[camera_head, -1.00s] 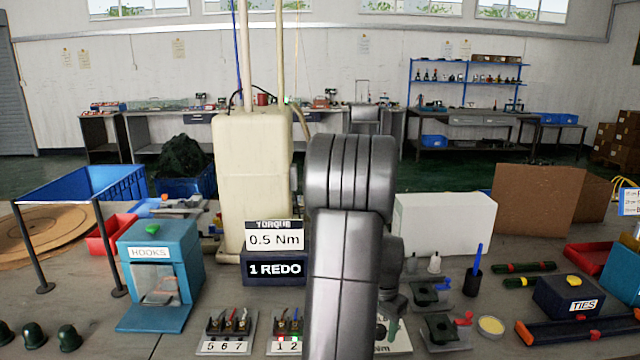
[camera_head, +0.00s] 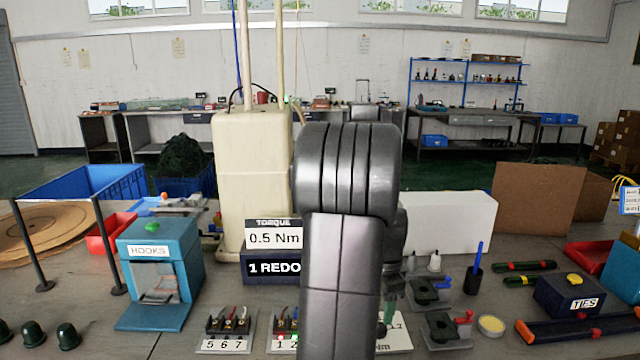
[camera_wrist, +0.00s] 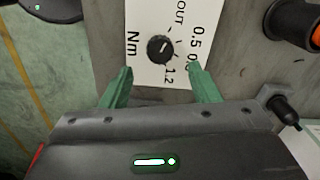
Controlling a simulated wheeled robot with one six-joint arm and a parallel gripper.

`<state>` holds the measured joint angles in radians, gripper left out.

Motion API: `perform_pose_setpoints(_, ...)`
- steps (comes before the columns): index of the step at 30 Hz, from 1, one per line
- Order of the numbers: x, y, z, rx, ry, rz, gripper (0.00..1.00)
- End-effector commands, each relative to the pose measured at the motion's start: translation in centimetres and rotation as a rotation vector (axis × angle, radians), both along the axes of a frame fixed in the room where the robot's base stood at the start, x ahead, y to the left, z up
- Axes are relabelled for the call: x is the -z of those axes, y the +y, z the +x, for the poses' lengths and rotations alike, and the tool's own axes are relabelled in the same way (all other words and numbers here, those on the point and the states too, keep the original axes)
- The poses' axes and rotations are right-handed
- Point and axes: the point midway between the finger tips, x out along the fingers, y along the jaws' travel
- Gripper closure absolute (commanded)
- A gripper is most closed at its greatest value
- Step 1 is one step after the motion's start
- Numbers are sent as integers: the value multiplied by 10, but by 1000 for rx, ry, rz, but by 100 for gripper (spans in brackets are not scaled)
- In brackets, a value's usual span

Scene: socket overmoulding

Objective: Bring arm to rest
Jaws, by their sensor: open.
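My gripper (camera_wrist: 160,90) shows in the wrist view with its two green fingers apart and nothing between them. Beyond the fingertips is a white dial plate (camera_wrist: 185,25) with a black knob (camera_wrist: 160,48) and printed numbers and "Nm". I cannot tell the height of the fingers over the plate. In the head view my grey arm stands in the middle and hides most of the gripper; one green finger (camera_head: 390,290) shows at its right edge, above the dial plate (camera_head: 395,335).
A "0.5 Nm" torque sign (camera_head: 274,235) and a "1 REDO" box (camera_head: 270,267) stand left of my arm. Terminal blocks (camera_head: 228,330) lie in front. Black clamps (camera_head: 430,290) stand close on the right. A teal hooks dispenser (camera_head: 160,270) and a ties box (camera_head: 570,298) sit farther out.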

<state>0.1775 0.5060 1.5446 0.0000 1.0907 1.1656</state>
Motion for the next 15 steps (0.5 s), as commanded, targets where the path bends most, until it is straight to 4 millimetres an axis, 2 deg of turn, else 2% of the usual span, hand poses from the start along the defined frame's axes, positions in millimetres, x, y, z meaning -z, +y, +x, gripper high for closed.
perform_pose_setpoints(1,-12,0,1,0,-4,-1,44)
perform_pose_setpoints(6,-37,0,1,-1,-2,-1,44)
perform_pose_setpoints(10,-49,0,0,-2,-1,-1,44)
perform_pose_setpoints(15,-55,0,0,-2,0,0,44)
